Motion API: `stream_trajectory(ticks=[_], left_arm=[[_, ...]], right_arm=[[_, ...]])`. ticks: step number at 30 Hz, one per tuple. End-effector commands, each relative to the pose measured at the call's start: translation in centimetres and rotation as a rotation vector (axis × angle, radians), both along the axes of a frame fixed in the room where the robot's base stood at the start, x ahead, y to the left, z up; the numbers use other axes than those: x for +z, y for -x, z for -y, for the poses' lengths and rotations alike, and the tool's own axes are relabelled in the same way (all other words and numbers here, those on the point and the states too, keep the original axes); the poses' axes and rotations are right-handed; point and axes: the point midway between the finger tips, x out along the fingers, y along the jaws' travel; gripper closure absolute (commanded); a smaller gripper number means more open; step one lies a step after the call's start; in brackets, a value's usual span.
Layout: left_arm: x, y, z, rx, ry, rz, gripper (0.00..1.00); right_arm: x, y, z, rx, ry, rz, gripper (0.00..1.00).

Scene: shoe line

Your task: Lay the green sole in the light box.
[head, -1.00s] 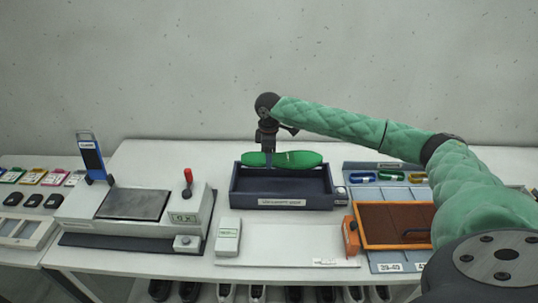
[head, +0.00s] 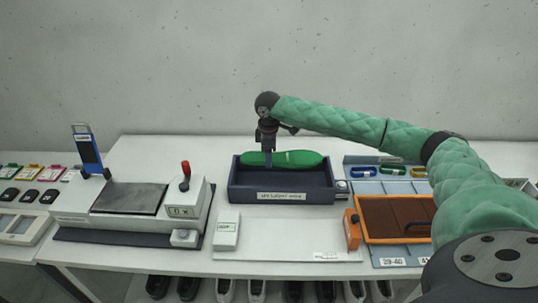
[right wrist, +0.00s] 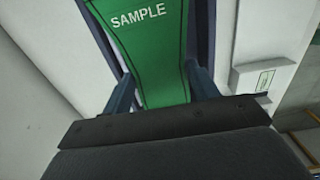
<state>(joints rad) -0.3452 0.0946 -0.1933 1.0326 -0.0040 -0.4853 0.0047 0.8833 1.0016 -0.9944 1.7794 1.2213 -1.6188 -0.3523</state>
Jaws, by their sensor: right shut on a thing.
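The green sole (head: 298,159) is held level in my right gripper (head: 268,163), which is shut on it near its left part. In the right wrist view the sole (right wrist: 152,50) shows the word SAMPLE and lies between the two fingers. The light box (head: 282,197) is a dark navy open tray with a white label on its front. The sole lies over the back part of its opening; I cannot tell whether it touches the box. My left gripper is not in view.
Left of the box stands a white press-like device (head: 130,200) with a red-topped lever (head: 185,175). A small white box (head: 227,232) sits in front. An orange-framed brown tray (head: 398,218) lies at the right on a blue-grey board. A plain wall (head: 150,60) is behind.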

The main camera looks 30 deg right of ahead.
Motion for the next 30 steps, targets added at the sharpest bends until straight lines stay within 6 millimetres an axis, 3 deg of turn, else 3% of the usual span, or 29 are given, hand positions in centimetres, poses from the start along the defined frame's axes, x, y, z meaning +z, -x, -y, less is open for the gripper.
stream_trajectory(ticks=[16,30], left_arm=[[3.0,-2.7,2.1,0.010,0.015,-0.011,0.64],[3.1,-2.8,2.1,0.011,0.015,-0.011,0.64]], right_arm=[[-2.1,0.0,0.0,0.000,-0.001,-0.001,0.70],[-5.8,0.0,-0.1,0.000,-0.001,-0.001,0.70]])
